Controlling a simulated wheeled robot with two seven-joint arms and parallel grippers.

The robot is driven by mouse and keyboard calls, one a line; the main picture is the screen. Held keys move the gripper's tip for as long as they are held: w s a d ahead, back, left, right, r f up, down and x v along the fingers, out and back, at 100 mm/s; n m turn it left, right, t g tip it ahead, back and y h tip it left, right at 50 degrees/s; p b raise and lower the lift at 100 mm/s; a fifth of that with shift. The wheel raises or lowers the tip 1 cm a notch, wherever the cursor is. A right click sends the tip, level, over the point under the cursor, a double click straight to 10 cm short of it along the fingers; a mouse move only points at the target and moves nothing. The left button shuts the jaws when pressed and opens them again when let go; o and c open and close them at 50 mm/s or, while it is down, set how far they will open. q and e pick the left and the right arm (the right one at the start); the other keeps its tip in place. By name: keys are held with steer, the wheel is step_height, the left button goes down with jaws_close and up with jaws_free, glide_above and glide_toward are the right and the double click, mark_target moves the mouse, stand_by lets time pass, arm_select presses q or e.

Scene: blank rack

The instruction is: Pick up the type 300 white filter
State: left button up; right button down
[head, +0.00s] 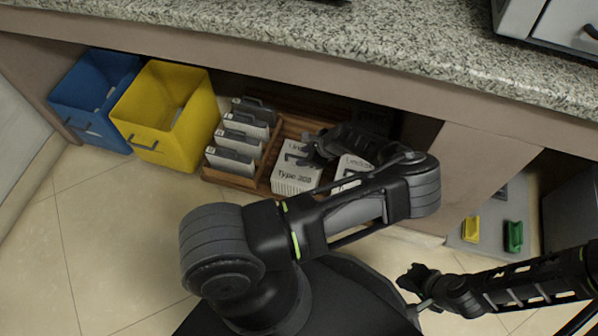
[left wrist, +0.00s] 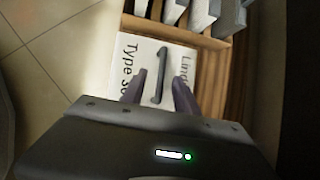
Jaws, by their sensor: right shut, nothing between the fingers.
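The white filter labelled Type 300 (head: 296,176) sits at the front of the wooden rack under the counter. It fills the middle of the left wrist view (left wrist: 132,62), with a dark handle (left wrist: 162,66) across its top. My left gripper (head: 312,150) is over it; in the left wrist view its two fingers (left wrist: 157,92) are apart, one on each side of the handle. I cannot tell whether they touch it. My right gripper (head: 412,278) is shut and empty, low over the floor at the right.
Several grey-white filters (head: 232,158) stand in the rack (head: 265,172) to the left. Another white filter (head: 350,168) is partly hidden by my left arm. Yellow (head: 150,150) and blue (head: 75,118) bins stand at the left. The granite counter (head: 330,40) overhangs the rack.

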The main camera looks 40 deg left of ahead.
mark_target(300, 158)
arm_select(q)
steer(key=x, duration=0.3)
steer(key=shift+b, duration=0.3)
steer(key=shift+c, duration=0.2)
jaws_close()
stand_by(1.3)
